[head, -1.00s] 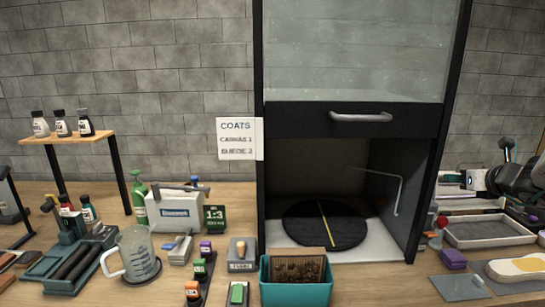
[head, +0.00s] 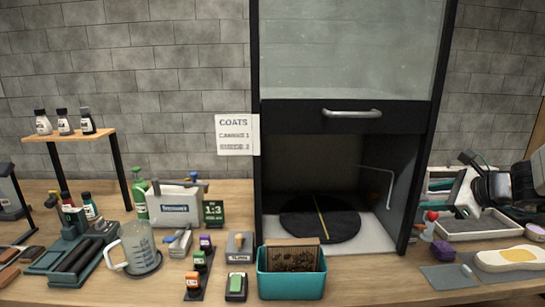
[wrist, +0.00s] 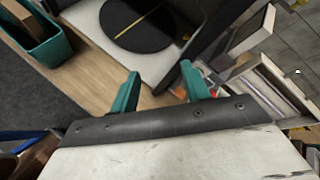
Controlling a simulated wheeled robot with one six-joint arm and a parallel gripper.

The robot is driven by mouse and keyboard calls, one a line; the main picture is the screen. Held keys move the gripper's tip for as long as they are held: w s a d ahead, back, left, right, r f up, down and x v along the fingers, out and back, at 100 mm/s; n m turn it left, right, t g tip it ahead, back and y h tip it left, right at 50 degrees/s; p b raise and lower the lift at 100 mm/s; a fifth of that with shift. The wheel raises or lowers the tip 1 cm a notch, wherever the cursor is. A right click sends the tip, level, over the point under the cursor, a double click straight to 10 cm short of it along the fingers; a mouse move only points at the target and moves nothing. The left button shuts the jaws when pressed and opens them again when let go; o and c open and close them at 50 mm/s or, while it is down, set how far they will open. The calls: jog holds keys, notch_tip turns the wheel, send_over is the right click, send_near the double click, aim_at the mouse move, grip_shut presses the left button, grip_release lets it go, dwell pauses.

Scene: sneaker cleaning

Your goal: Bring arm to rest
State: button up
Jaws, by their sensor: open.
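My gripper (wrist: 160,84) shows in the wrist view with its two teal fingers spread apart. Nothing is between the fingers. Below them in the picture is a wide dark bar with a pale, marked surface behind it. In the head view my dark arm (head: 496,188) is at the right edge, over the trays to the right of the booth.
The booth (head: 350,120) stands mid-bench with its glass door raised. A teal bin (head: 291,284) is in front, also at upper left in the wrist view (wrist: 47,50). Bottles, a jug (head: 140,250) and a caddy crowd the left. A grey tray (head: 478,228) and a sole-shaped piece (head: 512,259) are right.

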jog(key=s+a+f+n+g, duration=0.1)
jog(key=s+a+n+g, duration=0.6)
jog(key=s+a+n, duration=0.65)
jog(key=s+r+n+g+h, duration=0.1)
jog(key=s+n+h, duration=0.4)
jog(key=s+n, duration=0.5)
jog(key=s+g, duration=0.1)
jog(key=s, duration=0.6)
jog(key=shift+s+d+n, duration=0.15)
jog(key=shift+d+n, duration=0.2)
